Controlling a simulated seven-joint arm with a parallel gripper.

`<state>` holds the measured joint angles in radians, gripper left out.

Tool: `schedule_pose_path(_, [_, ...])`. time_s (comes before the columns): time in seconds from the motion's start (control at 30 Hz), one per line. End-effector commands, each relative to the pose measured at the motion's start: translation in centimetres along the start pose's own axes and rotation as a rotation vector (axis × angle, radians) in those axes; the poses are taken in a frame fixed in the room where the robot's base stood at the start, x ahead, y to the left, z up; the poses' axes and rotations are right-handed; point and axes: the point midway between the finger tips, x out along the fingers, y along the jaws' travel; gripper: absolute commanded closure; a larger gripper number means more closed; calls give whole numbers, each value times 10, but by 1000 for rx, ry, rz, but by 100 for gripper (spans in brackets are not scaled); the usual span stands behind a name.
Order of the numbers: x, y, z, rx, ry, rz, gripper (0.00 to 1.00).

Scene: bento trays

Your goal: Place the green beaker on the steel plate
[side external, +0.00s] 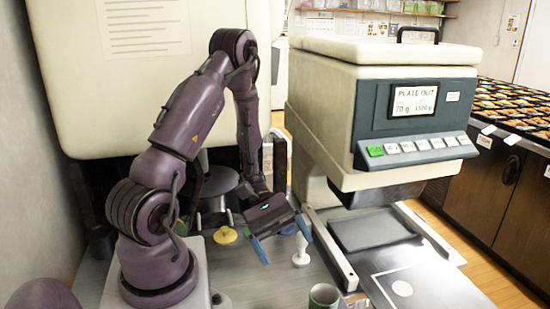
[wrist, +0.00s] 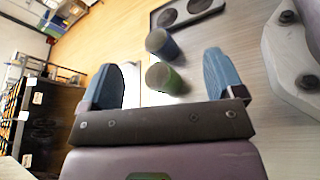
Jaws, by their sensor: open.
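The green beaker (side external: 325,295) stands at the bottom edge of the side view, partly cut off by the frame. In the wrist view a green cylinder (wrist: 167,79), likely this beaker, shows in the gap between my fingers, beyond the tips. My gripper (side external: 283,243) is open and empty, up and to the left of the beaker in the side view. Its two blue fingers also show wide apart in the wrist view (wrist: 165,70). A flat grey plate (side external: 372,230) lies under the machine's head; I cannot tell for sure whether it is the steel plate.
A blue-grey cylinder (wrist: 161,42) stands close to the green one. A white stamp-shaped piece (side external: 301,250) and a yellow piece (side external: 225,235) stand near my gripper. The cream machine (side external: 330,110) overhangs the grey plate. A panel with a white disc (side external: 402,288) lies in front.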

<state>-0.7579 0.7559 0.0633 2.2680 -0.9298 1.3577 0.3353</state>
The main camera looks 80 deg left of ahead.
Motion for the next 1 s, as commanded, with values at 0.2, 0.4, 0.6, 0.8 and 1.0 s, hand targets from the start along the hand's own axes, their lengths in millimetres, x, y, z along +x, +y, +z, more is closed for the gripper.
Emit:
schedule_pose_path(0.2, [2,17,60,336,188,-402,12])
schedule_pose_path(0.4, [-1,26,107,669,411,-686,12])
schedule_pose_path(0.6, [-9,37,153,1037,676,-861,12])
schedule_pose_path(0.8, [-18,46,193,1334,902,-904,12])
schedule_pose_path(1.0, [-23,49,210,1453,998,-897,8])
